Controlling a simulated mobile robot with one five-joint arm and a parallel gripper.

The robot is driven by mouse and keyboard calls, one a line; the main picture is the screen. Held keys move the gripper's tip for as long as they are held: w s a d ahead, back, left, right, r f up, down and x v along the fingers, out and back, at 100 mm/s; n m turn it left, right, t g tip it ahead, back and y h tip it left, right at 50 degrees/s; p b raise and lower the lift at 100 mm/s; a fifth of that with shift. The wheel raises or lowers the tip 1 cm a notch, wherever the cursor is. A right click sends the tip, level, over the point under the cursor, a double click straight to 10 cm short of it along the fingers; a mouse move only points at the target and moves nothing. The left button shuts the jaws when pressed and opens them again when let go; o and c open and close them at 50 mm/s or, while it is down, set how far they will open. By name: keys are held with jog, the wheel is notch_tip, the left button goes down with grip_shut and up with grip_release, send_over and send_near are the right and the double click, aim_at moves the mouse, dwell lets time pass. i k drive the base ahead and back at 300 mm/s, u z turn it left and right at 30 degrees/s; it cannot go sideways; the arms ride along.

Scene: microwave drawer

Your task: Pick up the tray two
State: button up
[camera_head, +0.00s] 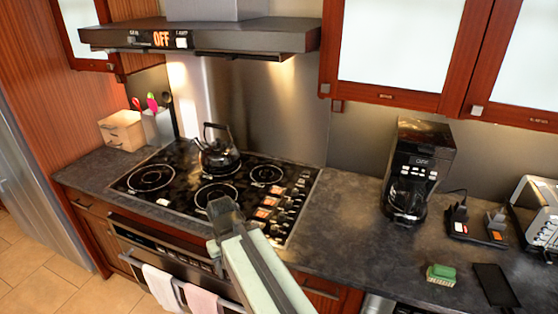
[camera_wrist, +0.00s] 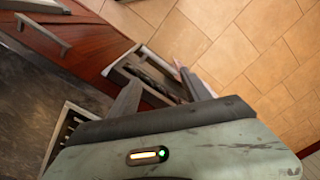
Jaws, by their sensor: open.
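My gripper (camera_head: 222,212) is in the head view, in front of the cooktop's front edge, with my pale green arm link running down to the lower right. In the wrist view my gripper (camera_wrist: 163,86) has its two dark fingers spread apart with nothing held between them. Beyond the fingers is a pale-framed, dark front (camera_wrist: 150,72) low over the floor; I cannot tell whether it is the oven front or something else. I cannot make out a tray in either view.
A kettle (camera_head: 217,148) stands on the black cooktop (camera_head: 150,178). Two towels (camera_head: 162,287) hang on the oven front below. A coffee maker (camera_head: 418,170), a green sponge (camera_head: 441,273) and a toaster (camera_head: 538,210) are on the right counter (camera_head: 345,240). The tiled floor (camera_head: 50,265) is clear.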

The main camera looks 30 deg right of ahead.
aim_at(499, 292)
jog(key=z, duration=2.2)
jog(key=k, duration=0.25)
jog(key=z, duration=0.45)
